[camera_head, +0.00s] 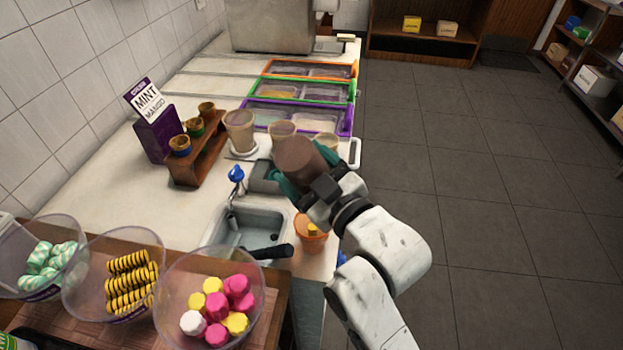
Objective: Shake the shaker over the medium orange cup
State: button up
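My gripper (303,168) has teal fingers on both sides of a brown cylindrical shaker (297,153) and is shut on it. The shaker is held above the counter, near the sink, and looks tilted. An orange cup (310,238) stands at the counter's right edge, below the shaker in the picture and left of my arm. Something orange-yellow shows at its top. My wrist is close to it in the picture, and the shaker does not appear directly over it. I cannot tell the cup's size class.
A sink (245,228) with a blue-handled tap lies left of the cup. Clear bowls of sweets (255,285) fill the front left. A wooden rack (200,150) holds small cups. Pale cups (240,130) stand behind the shaker, before the topping trays (345,118). Floor is clear at right.

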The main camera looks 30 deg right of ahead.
aim_at(304, 147)
jog(key=shift+r+p, duration=1.95)
jog(key=shift+r, duration=0.6)
jog(key=shift+f, duration=0.2)
notch_tip(304, 147, down, 8)
jog(key=b, duration=0.6)
jog(key=shift+r, duration=0.15)
jog(key=shift+r, duration=0.15)
jog(key=shift+r+p, duration=3.6)
jog(key=shift+r, duration=0.3)
jog(key=shift+f, duration=0.1)
